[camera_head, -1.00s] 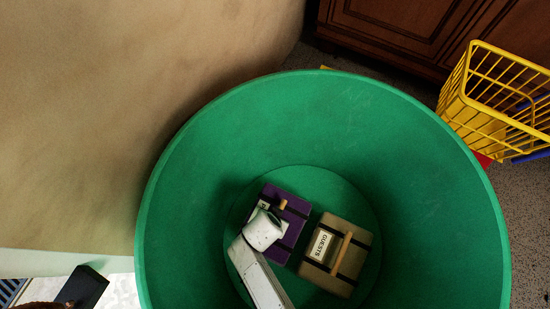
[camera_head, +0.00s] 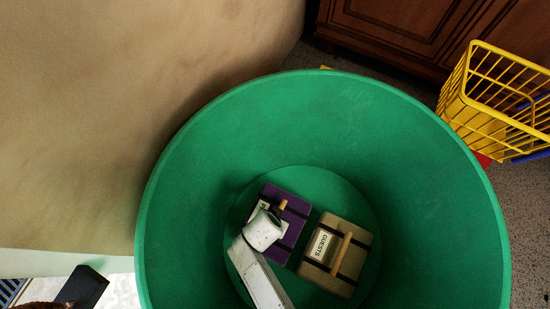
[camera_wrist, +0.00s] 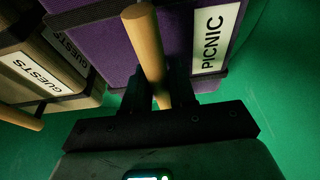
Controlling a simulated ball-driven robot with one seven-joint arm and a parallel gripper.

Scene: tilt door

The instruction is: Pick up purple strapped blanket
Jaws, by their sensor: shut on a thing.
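The purple strapped blanket (camera_head: 287,231) lies on the floor of a deep green round bin (camera_head: 330,95). It has dark straps, a wooden handle and a white label, which reads "PICNIC" in the wrist view. My gripper is shut on the wooden handle of the purple blanket (camera_wrist: 186,35); its fingers (camera_wrist: 162,90) sit on both sides of the handle. In the head view my white arm and wrist cover the left part of the blanket, and the fingertips are hidden there.
A tan strapped blanket (camera_head: 325,279) labelled "GUESTS" lies close beside the purple one on the right; it also shows in the wrist view (camera_wrist: 35,70). The bin wall surrounds both. A yellow basket (camera_head: 480,95) and a dark wooden cabinet (camera_head: 400,25) stand outside.

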